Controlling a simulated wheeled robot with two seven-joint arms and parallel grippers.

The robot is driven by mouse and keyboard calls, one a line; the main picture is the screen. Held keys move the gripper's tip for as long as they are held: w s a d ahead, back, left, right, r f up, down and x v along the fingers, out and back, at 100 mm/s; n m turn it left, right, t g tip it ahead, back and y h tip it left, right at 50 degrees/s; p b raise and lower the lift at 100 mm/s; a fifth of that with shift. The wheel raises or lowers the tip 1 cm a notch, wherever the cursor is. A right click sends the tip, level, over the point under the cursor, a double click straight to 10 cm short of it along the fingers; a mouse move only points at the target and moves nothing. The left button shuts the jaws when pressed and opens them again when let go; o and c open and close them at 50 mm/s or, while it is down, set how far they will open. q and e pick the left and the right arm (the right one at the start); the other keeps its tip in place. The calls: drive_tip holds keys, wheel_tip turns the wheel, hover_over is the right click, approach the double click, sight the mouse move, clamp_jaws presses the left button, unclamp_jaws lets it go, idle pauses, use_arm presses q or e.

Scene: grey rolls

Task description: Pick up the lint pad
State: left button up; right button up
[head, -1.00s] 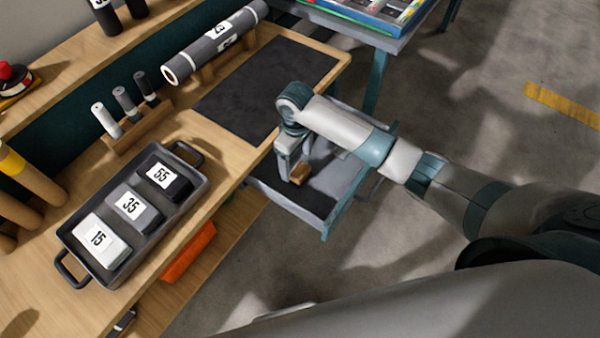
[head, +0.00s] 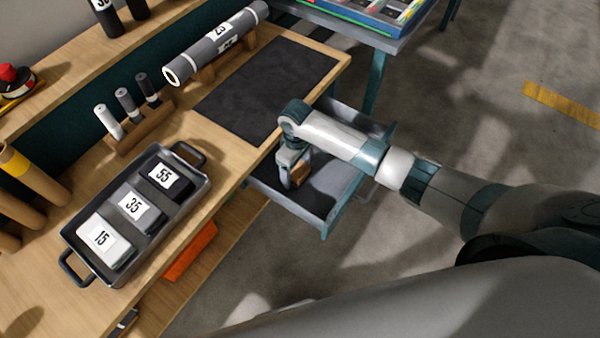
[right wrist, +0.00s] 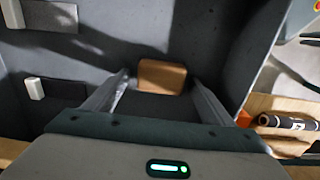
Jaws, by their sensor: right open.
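The lint pad looks to be a small brown wooden block (head: 302,174) in the open drawer (head: 341,222) under the bench. It also shows in the right wrist view (right wrist: 161,76), against the grey drawer floor. My right gripper (head: 287,180) is over the drawer, pointing down, and partly hides the block in the head view. In the right wrist view its fingers (right wrist: 160,84) are open, with the block centred between and just beyond the tips. I cannot tell how much height is left between them. My left gripper is not in view.
The drawer walls stand around the gripper, and the bench edge with a dark mat (head: 265,92) is close at left. A black tray (head: 90,282) holds numbered blocks. A grey roll (head: 190,62) lies at the back. White clips (right wrist: 35,88) show in the wrist view.

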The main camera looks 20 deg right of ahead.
sight(297, 168)
drive_tip(key=shift+c, duration=0.7)
drive_tip(key=c, duration=1)
drive_tip(key=shift+c, duration=0.2)
drive_tip(key=shift+r, duration=0.15)
drive_tip(key=shift+w+r, duration=0.1)
drive_tip(key=shift+r, duration=0.5)
wheel_tip(297, 168, up, 3)
drive_tip(key=shift+f+b, duration=0.2)
drive_tip(key=shift+b, duration=0.4)
drive_tip(key=s+d+r+b, duration=0.1)
drive_tip(key=s+d+r, duration=0.3)
drive_tip(key=s+r, duration=0.3)
drive_tip(key=s, duration=0.4)
drive_tip(key=shift+d, duration=0.1)
